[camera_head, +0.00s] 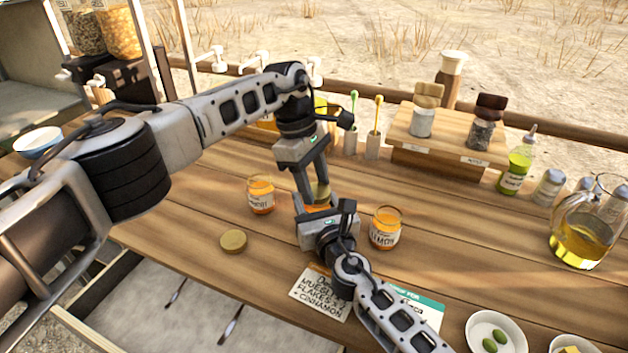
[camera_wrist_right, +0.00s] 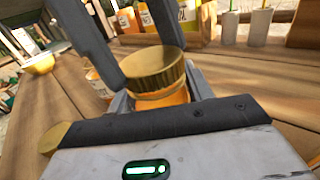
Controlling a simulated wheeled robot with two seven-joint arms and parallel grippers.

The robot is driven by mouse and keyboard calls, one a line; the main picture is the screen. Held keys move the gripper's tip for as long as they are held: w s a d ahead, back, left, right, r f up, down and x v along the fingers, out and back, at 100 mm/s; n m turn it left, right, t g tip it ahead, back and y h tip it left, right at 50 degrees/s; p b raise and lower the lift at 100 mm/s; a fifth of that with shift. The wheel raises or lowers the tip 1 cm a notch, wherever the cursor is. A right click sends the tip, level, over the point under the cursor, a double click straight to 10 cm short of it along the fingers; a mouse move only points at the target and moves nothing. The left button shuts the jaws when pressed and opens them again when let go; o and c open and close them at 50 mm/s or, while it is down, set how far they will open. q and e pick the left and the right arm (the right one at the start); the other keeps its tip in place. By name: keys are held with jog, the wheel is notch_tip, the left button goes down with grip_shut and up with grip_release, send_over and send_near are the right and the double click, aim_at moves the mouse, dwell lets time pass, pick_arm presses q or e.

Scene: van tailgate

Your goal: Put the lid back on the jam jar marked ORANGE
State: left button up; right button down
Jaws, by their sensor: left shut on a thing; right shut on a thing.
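My left gripper (camera_head: 319,190) reaches down from above and is shut on a gold lid (camera_head: 322,193). In the right wrist view the lid (camera_wrist_right: 153,67) sits directly over the mouth of an orange jam jar (camera_wrist_right: 162,98), slightly tilted in the picture. I cannot tell whether it is seated on the rim. My right gripper (camera_head: 323,209) is shut around this jar's body, low on the table. The jar's label is hidden, so I cannot read its marking. Two open jam jars stand either side, a left one (camera_head: 261,195) and a right one (camera_head: 386,228), both with labels ending like "MON".
Another gold lid (camera_head: 233,241) lies flat on the table at left. A muesli card (camera_head: 319,293) and a white bowl of olives (camera_head: 494,333) are near the front. A wooden riser (camera_head: 446,152) with shakers and an oil jug (camera_head: 585,225) stand at the right.

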pick_arm(q)
jog(key=o, duration=0.9)
jog(key=shift+r, duration=0.1)
jog(key=shift+r, duration=2.2)
jog(key=shift+c, duration=0.3)
